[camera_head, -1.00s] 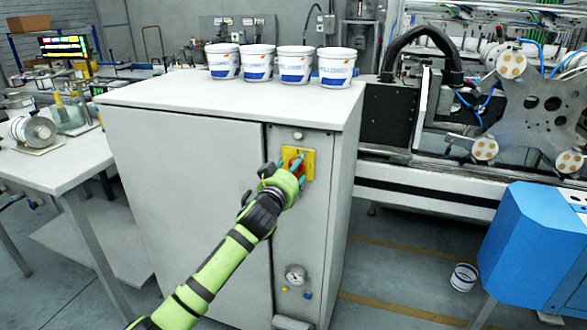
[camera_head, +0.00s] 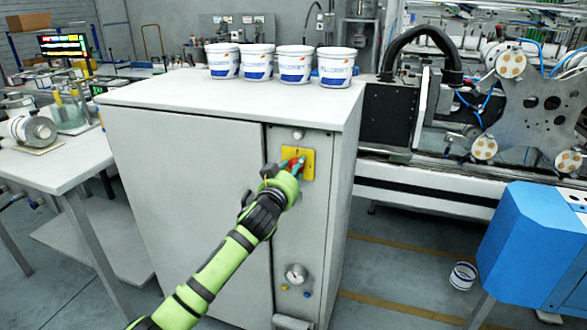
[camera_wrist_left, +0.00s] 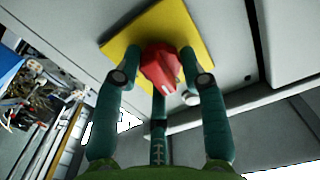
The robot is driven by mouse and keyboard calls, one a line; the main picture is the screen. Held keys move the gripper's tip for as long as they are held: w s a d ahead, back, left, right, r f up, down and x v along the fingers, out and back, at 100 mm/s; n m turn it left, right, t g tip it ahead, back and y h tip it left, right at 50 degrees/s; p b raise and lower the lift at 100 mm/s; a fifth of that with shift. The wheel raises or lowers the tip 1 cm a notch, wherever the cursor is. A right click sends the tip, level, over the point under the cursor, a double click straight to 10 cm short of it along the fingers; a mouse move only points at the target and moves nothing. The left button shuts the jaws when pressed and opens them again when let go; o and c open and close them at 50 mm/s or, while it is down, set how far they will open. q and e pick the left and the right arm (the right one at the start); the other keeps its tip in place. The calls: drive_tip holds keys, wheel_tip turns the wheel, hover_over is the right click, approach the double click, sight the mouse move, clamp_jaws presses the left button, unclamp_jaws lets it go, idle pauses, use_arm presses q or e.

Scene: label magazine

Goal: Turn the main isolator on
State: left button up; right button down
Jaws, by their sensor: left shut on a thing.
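The main isolator is a red knob (camera_wrist_left: 160,68) on a yellow plate (camera_head: 309,163), set on the narrow right front panel of a white cabinet (camera_head: 185,190). My left gripper (camera_head: 295,165) is at the plate, its arm reaching up from the bottom left. In the left wrist view the teal fingers of my left gripper (camera_wrist_left: 160,75) are shut on the red knob, one on either side. The yellow plate (camera_wrist_left: 150,35) looks tilted in that view. The gripper partly hides the knob in the head view. My right gripper is in neither view.
Several white tubs (camera_head: 295,65) stand on the cabinet top. A pressure gauge (camera_head: 296,273) sits low on the same panel. A table (camera_head: 50,165) stands at the left, a blue unit (camera_head: 530,245) at the right. A small bucket (camera_head: 463,276) is on the floor.

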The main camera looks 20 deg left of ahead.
use_arm(q)
drive_tip(key=m+p, duration=0.1)
drive_tip(key=m, duration=0.1)
drive_tip(key=r+m+p, duration=0.1)
drive_tip(key=m, duration=0.1)
drive_tip(key=shift+r, duration=0.15)
drive_tip(key=m+p, duration=0.1)
drive_tip(key=m, duration=0.4)
drive_tip(key=shift+p, duration=0.3)
drive_tip(key=m, duration=0.2)
drive_tip(key=m+p, duration=0.1)
drive_tip(key=m, duration=0.1)
drive_tip(key=shift+d+f, duration=0.15)
drive_tip(key=shift+f, duration=0.05)
drive_tip(key=shift+f+m+p, duration=0.15)
drive_tip(key=shift+m+p, duration=0.45)
drive_tip(key=shift+m, duration=1.2)
drive_tip(key=shift+d, duration=0.1)
drive_tip(key=o, duration=0.9)
drive_tip(key=shift+o, duration=1.2)
drive_tip(key=shift+d+f, duration=0.1)
drive_tip(key=shift+f, duration=0.05)
